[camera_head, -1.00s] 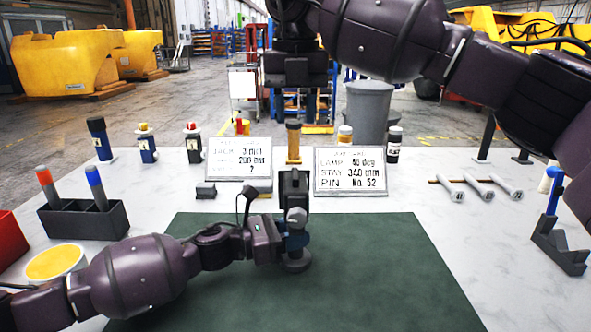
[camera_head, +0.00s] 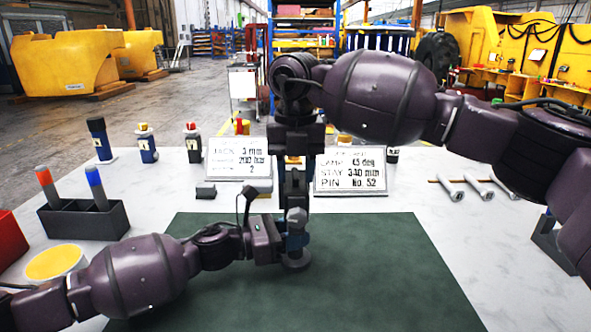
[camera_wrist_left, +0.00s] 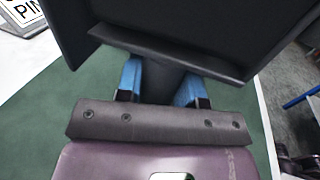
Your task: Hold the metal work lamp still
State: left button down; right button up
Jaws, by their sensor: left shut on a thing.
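The metal work lamp stands on the green mat (camera_head: 370,280) in the head view, its round grey base (camera_head: 296,263) showing below my left gripper (camera_head: 296,241). A grey rounded joint (camera_head: 297,215) shows just above the fingers. In the left wrist view, the blue fingertips (camera_wrist_left: 158,84) are shut on either side of the lamp's dark post, and the broad dark lamp head (camera_wrist_left: 190,28) fills the top. My right gripper (camera_head: 295,180) points down from above, right over the lamp's upper part. Its fingers and the lamp head overlap, so whether it grips cannot be told.
Two lettered signs (camera_head: 238,160) (camera_head: 350,173) stand behind the mat. A dark holder (camera_head: 85,219) with red and blue-topped pieces and a yellow-topped round tin (camera_head: 54,263) are at left. Several grey pins (camera_head: 451,189) lie at right. The mat's right side is clear.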

grip_shut()
jog(key=d+y, duration=0.1)
jog(key=y, duration=0.1)
jog(key=d+y, duration=0.1)
jog(key=y, duration=0.1)
jog(key=shift+d+f, duration=0.1)
jog(key=shift+f, duration=0.2)
jog(key=shift+w+d+f+y, duration=0.1)
jog(key=shift+d+f+y, duration=0.15)
jog(key=shift+y, duration=0.55)
jog(key=shift+s+d+f+y, duration=0.15)
jog(key=shift+d+y, duration=0.25)
jog(key=shift+y, duration=0.4)
jog(key=shift+w+d+f+y, duration=0.2)
jog(key=shift+d+y, duration=0.1)
jog(key=shift+y, duration=0.5)
